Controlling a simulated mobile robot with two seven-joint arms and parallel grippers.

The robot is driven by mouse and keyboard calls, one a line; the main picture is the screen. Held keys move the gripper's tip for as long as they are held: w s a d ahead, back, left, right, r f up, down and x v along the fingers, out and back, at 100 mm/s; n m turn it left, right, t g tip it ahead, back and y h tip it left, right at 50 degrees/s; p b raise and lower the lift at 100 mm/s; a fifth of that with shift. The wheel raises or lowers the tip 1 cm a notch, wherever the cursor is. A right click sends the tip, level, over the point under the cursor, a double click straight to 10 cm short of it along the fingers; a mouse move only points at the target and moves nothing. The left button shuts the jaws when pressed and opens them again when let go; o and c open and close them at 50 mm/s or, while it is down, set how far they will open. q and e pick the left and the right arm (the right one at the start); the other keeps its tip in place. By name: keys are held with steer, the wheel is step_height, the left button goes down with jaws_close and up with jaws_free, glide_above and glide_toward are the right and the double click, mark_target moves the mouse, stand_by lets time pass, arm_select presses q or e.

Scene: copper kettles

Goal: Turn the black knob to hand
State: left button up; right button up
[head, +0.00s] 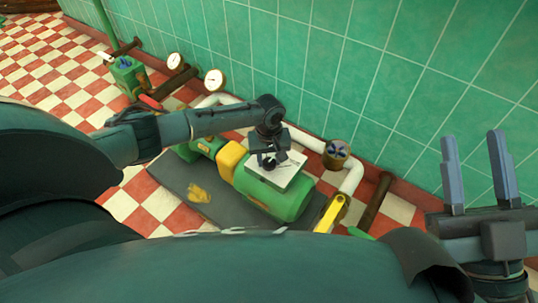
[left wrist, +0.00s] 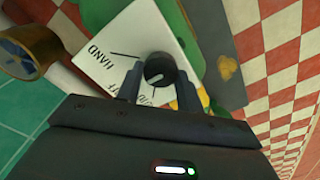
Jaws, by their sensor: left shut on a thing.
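The black knob (left wrist: 160,68) is round with a white pointer mark and sits on a tilted white panel (left wrist: 140,28). The panel carries the word HAND and a short black line beside it; other lettering is partly hidden. The pointer slants to the lower left in the left wrist view, not in line with the HAND line. My left gripper (head: 268,158) is at the panel on top of the green machine (head: 285,204), its fingers shut on the knob from both sides. My right gripper (head: 478,170) is open and empty at the right.
A white pipe (head: 352,178) with a brass valve (head: 337,154) runs behind the machine along the green tiled wall. A yellow lever (head: 333,210) stands to its right. Gauges (head: 214,79) stand farther back.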

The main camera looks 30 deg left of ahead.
arm_select(q)
steer(key=m+p, duration=0.1)
steer(key=p, duration=0.3)
steer(key=shift+s+d+r, duration=0.1)
steer(key=shift+r, duration=0.25)
steer(key=shift+m+p, duration=0.3)
steer(key=shift+p, duration=0.2)
steer(key=shift+f+m+p, duration=0.3)
steer(key=shift+m+p, duration=0.4)
steer(key=shift+m, duration=0.3)
steer(key=m, duration=0.4)
steer(key=shift+f+m+p, duration=0.1)
steer(key=shift+m+p, duration=0.25)
steer(key=shift+m, duration=0.05)
arm_select(e)
steer(key=f+m+g+h, duration=0.1)
steer(key=f+h, duration=0.1)
steer(key=s+f+m+g+h, duration=0.1)
steer(key=f+m+h, duration=0.1)
steer(key=shift+s+f+h, duration=0.15)
steer(key=shift+f+h, duration=0.15)
steer(key=shift+f, duration=0.1)
steer(key=shift+d, duration=0.1)
arm_select(q)
steer(key=o, duration=1)
